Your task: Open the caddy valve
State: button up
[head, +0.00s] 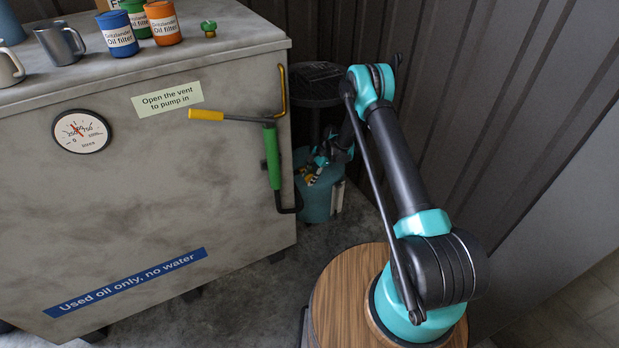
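The caddy appears to be the upright unit behind the right end of the grey tank, with a dark pan-like top (313,84) and a teal lower body (318,205) on the floor. My gripper (312,178) is small in view, with yellow-and-black marks near its tips. It points down and left in front of the caddy's teal body, close to it; I cannot tell whether it touches. Whether its fingers are open is too small to tell. I cannot make out the caddy's valve, which may be hidden behind my gripper or arm.
The grey tank (150,210) fills the left, with a yellow-handled lever (207,115), a green-gripped crank (271,155) and a gauge (82,131). Oil filters (117,35) and mugs (60,42) stand on top. A corrugated wall (500,100) stands close behind. Some floor (225,290) is clear.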

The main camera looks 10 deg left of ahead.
grip_shut()
jog(key=shift+s+a+t+h, duration=0.25)
jog(key=shift+t+h, duration=0.15)
jog(key=shift+h, duration=0.2)
jog(key=shift+f+t+h, duration=0.1)
jog(key=shift+t+h, duration=0.8)
jog(key=shift+h, duration=0.3)
jog(key=shift+o, duration=0.7)
grip_release()
